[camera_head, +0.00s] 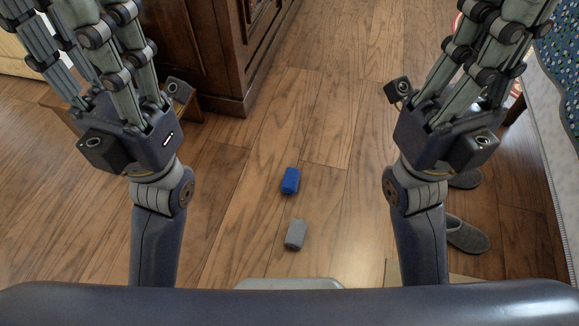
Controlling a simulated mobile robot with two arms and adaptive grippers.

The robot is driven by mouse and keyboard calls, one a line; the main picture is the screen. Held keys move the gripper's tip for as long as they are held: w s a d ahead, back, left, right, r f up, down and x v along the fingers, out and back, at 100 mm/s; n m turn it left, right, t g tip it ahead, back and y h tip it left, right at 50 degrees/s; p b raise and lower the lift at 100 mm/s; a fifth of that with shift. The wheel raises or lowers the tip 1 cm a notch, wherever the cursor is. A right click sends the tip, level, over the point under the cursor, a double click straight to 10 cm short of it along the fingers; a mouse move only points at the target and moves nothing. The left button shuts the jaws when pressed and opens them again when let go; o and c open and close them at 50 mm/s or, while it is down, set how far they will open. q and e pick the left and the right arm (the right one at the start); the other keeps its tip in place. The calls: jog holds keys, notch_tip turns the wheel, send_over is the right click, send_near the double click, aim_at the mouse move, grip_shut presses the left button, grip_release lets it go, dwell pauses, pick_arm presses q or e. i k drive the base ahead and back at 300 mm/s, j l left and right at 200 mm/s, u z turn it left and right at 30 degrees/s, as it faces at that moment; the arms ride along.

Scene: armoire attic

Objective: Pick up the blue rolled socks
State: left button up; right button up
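The blue rolled socks (290,181) lie on the wooden floor near the middle of the head view, as a small blue roll. My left gripper (88,32) is raised at the upper left, well apart from the socks, its straight fingers spread and empty. My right gripper (488,35) is raised at the upper right, also apart from the socks, fingers spread and empty. The fingertips of both run out of the top of the picture.
A grey roll (295,235) lies on the floor just nearer than the blue one. A dark wooden armoire (215,60) stands at the upper left. Grey slippers (466,236) lie at the right, beside a bed with a patterned cover (560,60). The middle floor is otherwise clear.

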aim_at(292, 176)
jog(key=j+z, duration=0.15)
jog(key=z, duration=0.15)
jog(key=j+z, duration=0.15)
jog(key=z, duration=0.2)
jog(key=j+z, duration=0.15)
jog(key=j, duration=0.55)
jog(key=j+z, duration=0.2)
jog(key=j, duration=0.55)
jog(key=k+j+z, duration=0.15)
jog(key=j, duration=0.55)
jog(key=i+j, duration=0.1)
jog(key=i, duration=0.25)
